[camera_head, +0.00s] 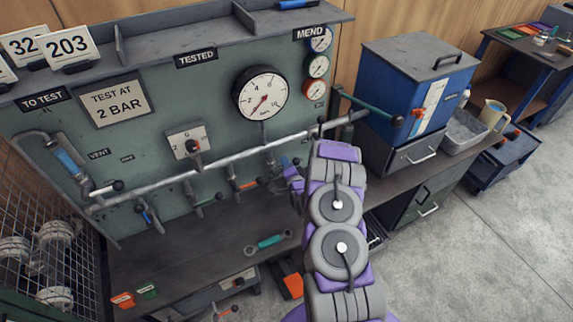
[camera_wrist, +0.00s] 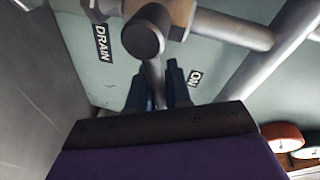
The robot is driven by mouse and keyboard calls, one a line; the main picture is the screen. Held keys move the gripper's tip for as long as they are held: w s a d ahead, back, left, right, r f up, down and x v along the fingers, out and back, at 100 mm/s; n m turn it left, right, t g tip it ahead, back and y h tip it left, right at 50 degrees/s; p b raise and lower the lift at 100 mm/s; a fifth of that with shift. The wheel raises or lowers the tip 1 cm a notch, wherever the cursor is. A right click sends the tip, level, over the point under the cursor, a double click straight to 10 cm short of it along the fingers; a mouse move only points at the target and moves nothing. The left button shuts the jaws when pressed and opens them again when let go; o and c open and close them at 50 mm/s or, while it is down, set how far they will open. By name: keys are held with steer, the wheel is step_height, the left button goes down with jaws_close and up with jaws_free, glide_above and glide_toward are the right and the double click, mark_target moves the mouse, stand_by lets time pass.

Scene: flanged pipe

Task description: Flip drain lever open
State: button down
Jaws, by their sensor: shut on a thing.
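In the wrist view, the drain valve's round metal end (camera_wrist: 143,38) shows at the top, on a grey pipe. A grey lever (camera_wrist: 153,82) runs from it down between the dark blue fingers of my gripper (camera_wrist: 156,90). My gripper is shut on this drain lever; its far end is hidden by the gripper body. A DRAIN label (camera_wrist: 102,42) is left of the valve, and an ON label (camera_wrist: 195,77) is right of the fingers. In the head view, my gripper (camera_head: 291,179) is at the panel's right part, under the long pipe (camera_head: 225,158); my arm hides much of that area.
A pressure gauge (camera_head: 261,94) is above the pipe, with its needle pointing down-left. Other levers hang along the pipe to the left. A teal-handled tool (camera_head: 268,242) lies on the bench (camera_head: 190,253). A blue cabinet (camera_head: 412,90) stands to the right.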

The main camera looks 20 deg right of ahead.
steer(key=shift+s, duration=0.1)
steer(key=shift+a+r+n+h+p, duration=0.2)
steer(key=shift+r+n+p, duration=0.05)
steer(key=shift+n+p, duration=0.45)
steer(key=shift+a+r+n+h+p, duration=0.15)
steer(key=shift+r+n+h+p, duration=0.1)
steer(key=shift+n+p, duration=0.4)
steer(key=c, duration=1.2)
jaws_free()
steer(key=shift+y, duration=0.25)
steer(key=shift+o, duration=0.3)
steer(key=shift+d+r, duration=0.1)
